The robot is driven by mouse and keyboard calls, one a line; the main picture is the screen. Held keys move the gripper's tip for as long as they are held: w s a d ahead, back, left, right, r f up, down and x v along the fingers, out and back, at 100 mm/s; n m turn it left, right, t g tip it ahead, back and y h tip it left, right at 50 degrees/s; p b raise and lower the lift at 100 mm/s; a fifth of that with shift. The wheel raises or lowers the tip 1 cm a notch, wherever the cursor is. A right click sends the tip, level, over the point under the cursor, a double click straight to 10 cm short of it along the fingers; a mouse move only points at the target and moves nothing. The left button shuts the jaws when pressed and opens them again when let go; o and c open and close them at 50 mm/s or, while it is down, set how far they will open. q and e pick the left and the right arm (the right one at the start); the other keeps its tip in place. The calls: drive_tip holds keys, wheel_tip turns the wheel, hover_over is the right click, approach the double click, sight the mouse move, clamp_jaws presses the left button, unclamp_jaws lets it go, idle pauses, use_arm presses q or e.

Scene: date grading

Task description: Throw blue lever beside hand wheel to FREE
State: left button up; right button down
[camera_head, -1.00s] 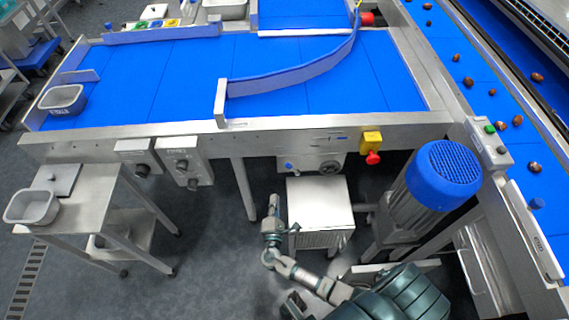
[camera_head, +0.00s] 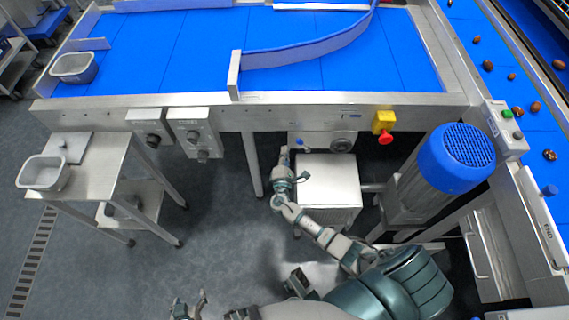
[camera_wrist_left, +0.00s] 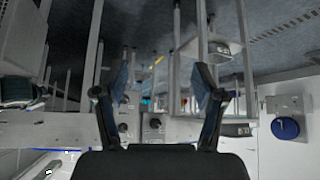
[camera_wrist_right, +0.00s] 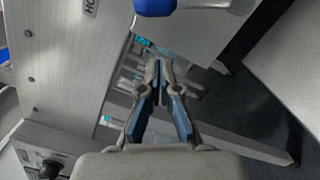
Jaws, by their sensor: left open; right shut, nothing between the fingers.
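The blue lever (camera_head: 299,140) is a small blue spot on the grey panel under the conveyor's front rail. The dark hand wheel (camera_head: 343,145) is to its right on that panel. My right gripper (camera_head: 284,155) is shut and empty, just left of and below the lever. In the right wrist view its fingers (camera_wrist_right: 158,70) point up the picture, and a blue knob on a metal shaft (camera_wrist_right: 155,6) shows at the top edge, apart from the fingers. My left gripper (camera_head: 188,305) is open and empty at the bottom of the head view; its fingers also show in the left wrist view (camera_wrist_left: 162,85).
A metal box (camera_head: 328,180) stands below the panel, right beside my right forearm. A blue-capped motor (camera_head: 455,158) is further right. A yellow-and-red stop switch (camera_head: 384,125) is on the rail. A small steel table (camera_head: 95,170) stands at left, with open floor between.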

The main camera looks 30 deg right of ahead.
sight(301, 144)
drive_tip(key=shift+s+d+r+p, duration=0.1)
drive_tip(key=shift+s+d+r, duration=0.15)
drive_tip(key=shift+d, duration=0.3)
drive_tip(key=shift+s+d+r+p, duration=0.15)
drive_tip(key=shift+s+d+r, duration=0.1)
drive_tip(key=shift+d, duration=0.35)
drive_tip(key=shift+s+d+r+p, duration=0.1)
drive_tip(key=shift+s+d+r, duration=0.15)
drive_tip(key=shift+d, duration=0.3)
drive_tip(key=shift+s+r+m, duration=0.15)
drive_tip(key=shift+r+m, duration=0.25)
drive_tip(key=shift+m, duration=0.2)
drive_tip(key=shift+d+b, duration=0.15)
drive_tip(key=shift+b, duration=0.15)
use_arm(q)
drive_tip(key=w+d+r+t+h+b, duration=0.2)
drive_tip(key=w+d+r+t+b, duration=0.1)
drive_tip(key=w+r+t, duration=0.5)
drive_tip(key=shift+w+d+r+t+h+b, duration=0.25)
drive_tip(key=shift+d+r+t+h+b, duration=0.05)
drive_tip(key=shift+b, duration=0.45)
use_arm(e)
drive_tip(key=s+d+r+m, duration=0.2)
drive_tip(key=d+m, duration=0.3)
drive_tip(key=m, duration=0.5)
drive_tip(key=shift+s+d+m+g, duration=0.2)
drive_tip(key=shift+s+m+g, duration=0.15)
drive_tip(key=shift+s, duration=0.45)
